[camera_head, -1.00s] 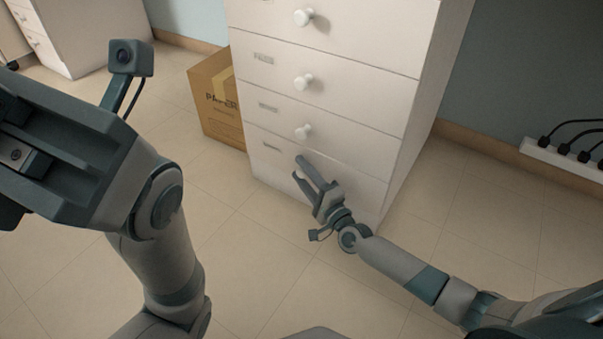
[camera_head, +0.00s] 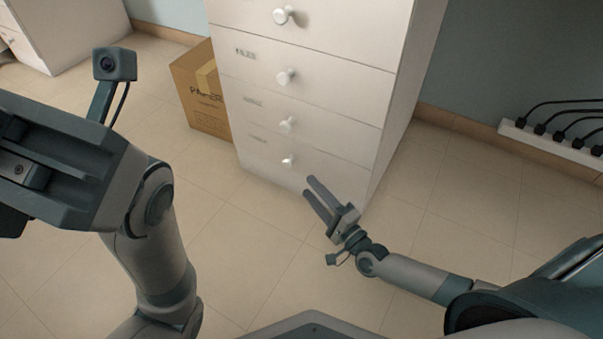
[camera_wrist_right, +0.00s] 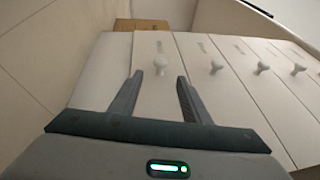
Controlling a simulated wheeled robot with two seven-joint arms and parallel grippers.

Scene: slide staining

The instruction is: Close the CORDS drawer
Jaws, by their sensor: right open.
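A white drawer cabinet (camera_head: 310,95) stands ahead, with several drawers and round white knobs. Their small labels are too blurred to read, so I cannot tell which is CORDS. The drawer fronts in the head view look about level with each other. My right gripper (camera_head: 309,187) is open and empty, just below and right of the lowest visible knob (camera_head: 288,161), apart from it. In the right wrist view the open fingers (camera_wrist_right: 160,77) point at a drawer front, with that knob (camera_wrist_right: 163,67) between and beyond the tips. My left gripper (camera_head: 20,170) is large at the left edge, its fingertips not clear.
A cardboard box (camera_head: 202,105) marked PAPER stands on the floor left of the cabinet. A white power strip (camera_head: 555,140) with black plugs and cables lies by the right wall. The tiled floor in front of the cabinet is clear. Another white cabinet (camera_head: 75,30) is at the far left.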

